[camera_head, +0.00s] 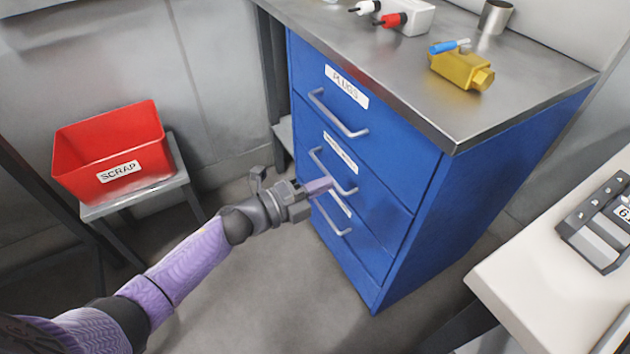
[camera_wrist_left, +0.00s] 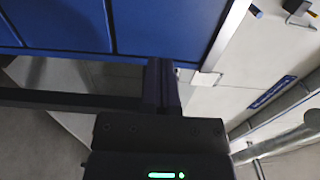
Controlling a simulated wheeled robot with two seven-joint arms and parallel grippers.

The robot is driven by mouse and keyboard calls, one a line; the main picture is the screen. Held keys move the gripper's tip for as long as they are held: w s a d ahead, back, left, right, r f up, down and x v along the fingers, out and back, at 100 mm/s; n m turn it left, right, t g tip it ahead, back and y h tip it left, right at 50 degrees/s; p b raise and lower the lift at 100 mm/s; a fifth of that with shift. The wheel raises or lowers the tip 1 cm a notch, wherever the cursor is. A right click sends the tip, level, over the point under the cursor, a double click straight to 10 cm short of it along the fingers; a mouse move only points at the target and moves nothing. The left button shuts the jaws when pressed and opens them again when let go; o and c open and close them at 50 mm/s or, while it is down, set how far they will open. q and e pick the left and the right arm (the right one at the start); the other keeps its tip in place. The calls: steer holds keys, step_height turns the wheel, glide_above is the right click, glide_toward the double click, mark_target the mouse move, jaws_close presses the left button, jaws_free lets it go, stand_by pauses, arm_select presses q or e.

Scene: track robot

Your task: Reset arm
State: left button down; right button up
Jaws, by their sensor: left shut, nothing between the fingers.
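My left arm comes in from the lower left in the head view. Its gripper (camera_head: 320,186) is shut and empty, in front of the blue drawer cabinet (camera_head: 420,180), overlapping the middle drawer's handle in the picture. I cannot tell whether it touches the handle. In the left wrist view the shut fingers (camera_wrist_left: 163,85) point toward the blue cabinet (camera_wrist_left: 165,25), with nothing between them. My right gripper is not in view.
A red bin (camera_head: 108,150) labelled SCRAP stands on a small grey stand at the left. The metal cabinet top (camera_head: 450,110) bears a yellow block (camera_head: 460,72) and a metal cup (camera_head: 495,16). A white table (camera_head: 545,270) is at the right. The drawers look closed.

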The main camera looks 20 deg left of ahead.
arm_select(q)
steer(key=s+a+f+n+g+y+p, duration=0.25)
steer(key=s+a+f+n+y, duration=0.2)
steer(key=s+f+n, duration=0.3)
steer(key=s+a+f+n+g+y+p, duration=0.1)
steer(key=s+a+f+n+y+p, duration=0.2)
steer(key=s+f+n+y, duration=0.45)
steer(key=s+f+n+g+p, duration=0.1)
steer(key=s+f+n+g, duration=0.1)
steer(key=s, duration=0.9)
steer(key=s+f+n+g+p, duration=0.1)
steer(key=s+f+n+g, duration=0.2)
steer(key=s, duration=0.7)
steer(key=s+f+n+g+p, duration=0.1)
steer(key=s+f+g, duration=0.4)
steer(key=s, duration=0.6)
steer(key=shift+s+d+n+g, duration=0.4)
steer(key=shift+n+g, duration=0.25)
steer(key=shift+n, duration=0.25)
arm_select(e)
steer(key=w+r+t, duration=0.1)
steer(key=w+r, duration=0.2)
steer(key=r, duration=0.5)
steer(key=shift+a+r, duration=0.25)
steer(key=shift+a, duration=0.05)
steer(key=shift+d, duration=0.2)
